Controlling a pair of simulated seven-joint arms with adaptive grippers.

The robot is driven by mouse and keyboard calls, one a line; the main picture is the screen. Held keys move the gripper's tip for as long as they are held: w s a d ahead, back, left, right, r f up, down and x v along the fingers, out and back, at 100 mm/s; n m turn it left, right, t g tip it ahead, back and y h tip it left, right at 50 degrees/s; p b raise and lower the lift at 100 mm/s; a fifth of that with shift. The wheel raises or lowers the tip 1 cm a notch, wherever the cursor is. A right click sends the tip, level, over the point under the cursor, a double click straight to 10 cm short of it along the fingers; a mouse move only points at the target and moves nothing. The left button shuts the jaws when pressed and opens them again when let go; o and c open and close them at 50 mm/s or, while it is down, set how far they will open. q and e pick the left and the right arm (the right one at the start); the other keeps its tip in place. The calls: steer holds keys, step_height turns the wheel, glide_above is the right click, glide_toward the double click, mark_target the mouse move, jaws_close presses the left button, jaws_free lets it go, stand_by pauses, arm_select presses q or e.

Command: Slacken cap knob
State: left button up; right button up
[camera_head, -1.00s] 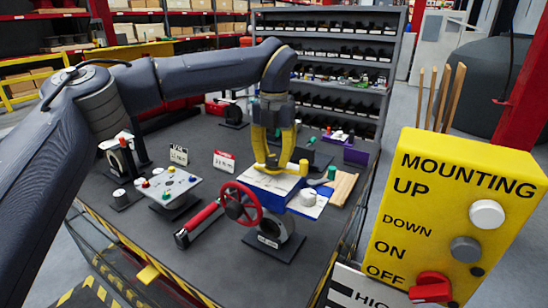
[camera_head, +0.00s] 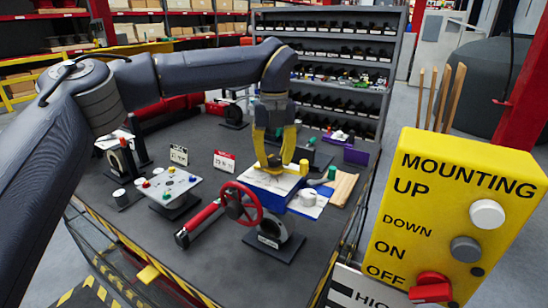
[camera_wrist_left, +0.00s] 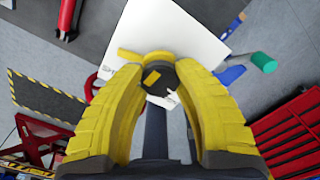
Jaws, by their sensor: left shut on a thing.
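The cap knob (camera_wrist_left: 160,77) shows in the left wrist view as a dark round knob with a small yellow mark. It sits over a white plate (camera_wrist_left: 198,45), with a yellow piece (camera_wrist_left: 130,55) beside it. My left gripper (camera_wrist_left: 160,70) points at the plate, with its yellow fingers on both sides of the knob, shut on it. In the head view the left gripper (camera_head: 270,160) reaches down onto the white-topped blue unit (camera_head: 270,187), and its fingers hide most of the knob. My right gripper is in neither view.
A red handwheel (camera_head: 240,205) stands just in front of the unit. A button panel (camera_head: 170,187) is to the left. A green-ended cylinder (camera_head: 331,173) lies close on the right. The yellow mounting control box (camera_head: 450,215) fills the right foreground.

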mark_target(275, 157)
arm_select(q)
steer(key=o, duration=1.3)
step_height(275, 157, up, 12)
stand_by(0.4)
